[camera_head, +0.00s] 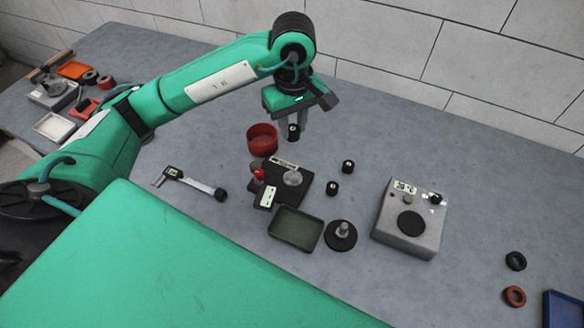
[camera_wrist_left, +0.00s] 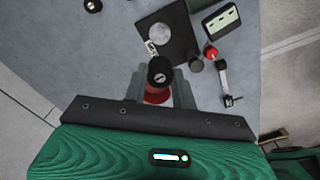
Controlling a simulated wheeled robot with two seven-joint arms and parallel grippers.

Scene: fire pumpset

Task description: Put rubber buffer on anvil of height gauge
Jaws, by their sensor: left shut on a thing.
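My left gripper (camera_head: 292,127) is shut on a black rubber buffer (camera_head: 294,133) with a pale mark on its end. It holds the buffer above the table, beyond the height gauge. In the left wrist view the buffer (camera_wrist_left: 160,72) sits between the two grey fingers. The height gauge (camera_head: 301,194) has a black base, a red knob and a small display. Its round, pale metal anvil (camera_head: 292,177) is bare. The anvil also shows in the left wrist view (camera_wrist_left: 162,37), ahead of the held buffer and apart from it. My right gripper is not in view.
A red cup (camera_head: 262,140) stands close to the held buffer. Two more buffers (camera_head: 348,167) (camera_head: 333,188) stand right of the gauge. A caliper (camera_head: 190,182), green tray (camera_head: 283,242), black disc stand (camera_head: 341,236) and grey instrument (camera_head: 407,243) surround it. The back right table is clear.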

